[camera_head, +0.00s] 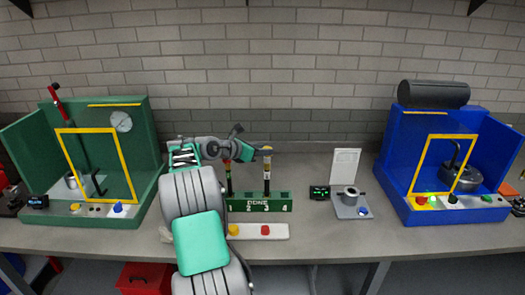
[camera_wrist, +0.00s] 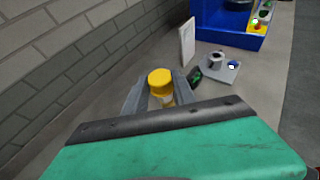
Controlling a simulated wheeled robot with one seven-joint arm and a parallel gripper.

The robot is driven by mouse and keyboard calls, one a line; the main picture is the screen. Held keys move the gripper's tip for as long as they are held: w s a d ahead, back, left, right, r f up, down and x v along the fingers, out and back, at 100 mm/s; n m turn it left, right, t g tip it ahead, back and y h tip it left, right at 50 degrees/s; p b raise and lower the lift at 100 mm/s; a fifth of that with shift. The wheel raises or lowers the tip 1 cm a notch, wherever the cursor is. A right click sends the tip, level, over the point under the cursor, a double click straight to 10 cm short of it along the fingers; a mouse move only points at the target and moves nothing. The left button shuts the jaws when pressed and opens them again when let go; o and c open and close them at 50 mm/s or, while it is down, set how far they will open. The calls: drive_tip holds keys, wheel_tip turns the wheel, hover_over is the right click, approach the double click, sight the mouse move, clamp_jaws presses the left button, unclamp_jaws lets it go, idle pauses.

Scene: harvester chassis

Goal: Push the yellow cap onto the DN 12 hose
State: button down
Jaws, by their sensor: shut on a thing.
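The yellow cap (camera_wrist: 160,78) is between the two fingers of my gripper (camera_wrist: 161,92) in the wrist view. In the head view my gripper (camera_head: 257,153) reaches right to the top of an upright dark hose (camera_head: 267,182). The yellow cap (camera_head: 267,149) shows at that hose's top, above a pale band. My gripper is shut on the cap. The cap looks upright and in line with the hose; I cannot tell how far it sits on it. The hose stands in a green rack (camera_head: 250,205) marked DONE. No DN 12 marking is legible.
Another dark hose (camera_head: 228,180) stands at the rack's left. A white strip (camera_head: 250,237) with yellow and red buttons lies in front. A grey plate with a cup (camera_head: 350,204) and a white panel (camera_head: 344,165) stand right. Green (camera_head: 150,150) and blue (camera_head: 400,150) stations flank the bench.

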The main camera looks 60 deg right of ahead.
drive_tip(key=shift+f, duration=0.15)
drive_tip(key=shift+f, duration=1.2)
drive_tip(key=c, duration=0.9)
unclamp_jaws()
drive_tip(key=shift+c, duration=0.2)
drive_tip(key=b+v, duration=0.2)
drive_tip(key=v, duration=0.5)
drive_tip(key=shift+a+r, duration=0.15)
drive_tip(key=shift+a, duration=0.2)
drive_tip(key=shift+w, duration=0.15)
